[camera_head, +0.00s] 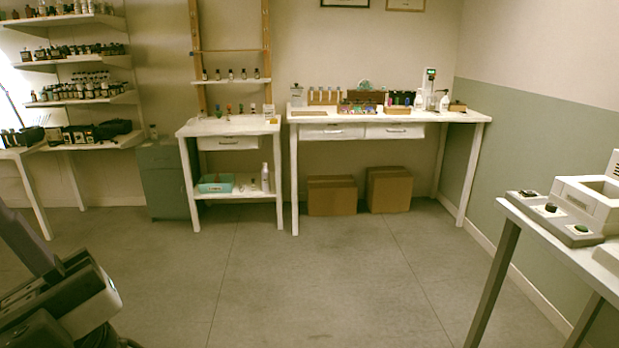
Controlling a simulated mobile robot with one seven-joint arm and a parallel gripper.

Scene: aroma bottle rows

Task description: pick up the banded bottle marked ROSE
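No label can be read at this distance, so I cannot tell which bottle is the banded one marked ROSE. Small dark bottles (230,74) stand spaced in a row on the wooden ladder shelf at the back. Many more dark bottles (75,52) stand in rows on the white wall shelves at the left. Small bottles with coloured tops (240,109) stand on the small white table. Several bottles (322,96) stand in a row on the larger white table. Part of my arm shows at the lower left; I make out no gripper fingers, and nothing held is visible.
The grey floor (310,270) in the middle is clear. Cardboard boxes (332,196) stand under the larger white table (455,117). A grey cabinet (162,185) stands left of the small table (190,128). A bench with a pale machine (590,200) stands near at the right.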

